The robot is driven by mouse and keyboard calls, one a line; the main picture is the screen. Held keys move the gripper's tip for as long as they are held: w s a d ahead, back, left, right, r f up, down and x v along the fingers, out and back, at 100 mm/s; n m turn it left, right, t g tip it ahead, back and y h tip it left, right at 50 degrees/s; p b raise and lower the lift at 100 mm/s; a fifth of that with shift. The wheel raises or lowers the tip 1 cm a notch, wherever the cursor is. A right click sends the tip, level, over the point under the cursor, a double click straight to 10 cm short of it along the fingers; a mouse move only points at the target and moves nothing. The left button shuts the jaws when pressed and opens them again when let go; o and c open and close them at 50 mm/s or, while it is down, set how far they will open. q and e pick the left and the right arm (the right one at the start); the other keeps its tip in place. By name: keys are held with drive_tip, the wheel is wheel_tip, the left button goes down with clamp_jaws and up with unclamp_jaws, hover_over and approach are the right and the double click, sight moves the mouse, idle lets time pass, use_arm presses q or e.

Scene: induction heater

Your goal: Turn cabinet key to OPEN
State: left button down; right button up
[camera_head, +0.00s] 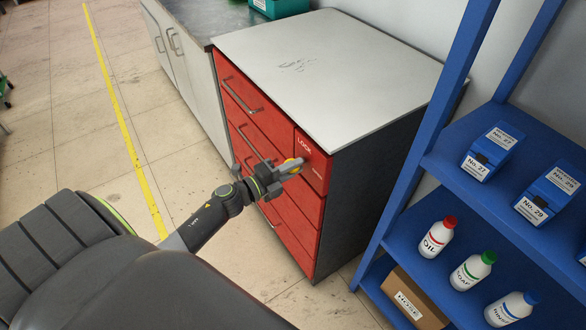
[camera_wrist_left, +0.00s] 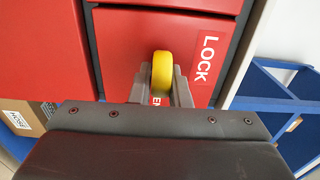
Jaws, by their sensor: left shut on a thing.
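The red drawer cabinet (camera_head: 290,213) with a pale top stands in the middle of the head view. A white LOCK label (camera_head: 304,146) is on its upper right front panel, and it also shows in the left wrist view (camera_wrist_left: 207,59). The yellow key (camera_wrist_left: 162,72) sticks out of this panel beside LOCK. My left gripper (camera_head: 291,167) is at the panel. In the left wrist view its two fingers are shut on the key, one on each side. My right gripper is in neither view.
A blue shelf rack (camera_head: 436,128) with bottles and numbered boxes stands close on the right. A white cabinet (camera_head: 187,62) adjoins at the back left. A teal box (camera_head: 284,7) sits at the back. The floor (camera_head: 80,130) at left is clear, with a yellow line.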

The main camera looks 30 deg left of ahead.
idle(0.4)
use_arm(q)
drive_tip(key=c, duration=1.4)
unclamp_jaws()
drive_tip(key=shift+s+a+f, duration=0.15)
drive_tip(key=shift+s+a, duration=0.05)
drive_tip(key=shift+s, duration=0.3)
drive_tip(key=b+v, duration=0.3)
drive_tip(key=v, duration=1.3)
drive_tip(key=shift+s+b, duration=0.2)
drive_tip(key=shift+b, duration=0.15)
drive_tip(key=shift+a, duration=0.1)
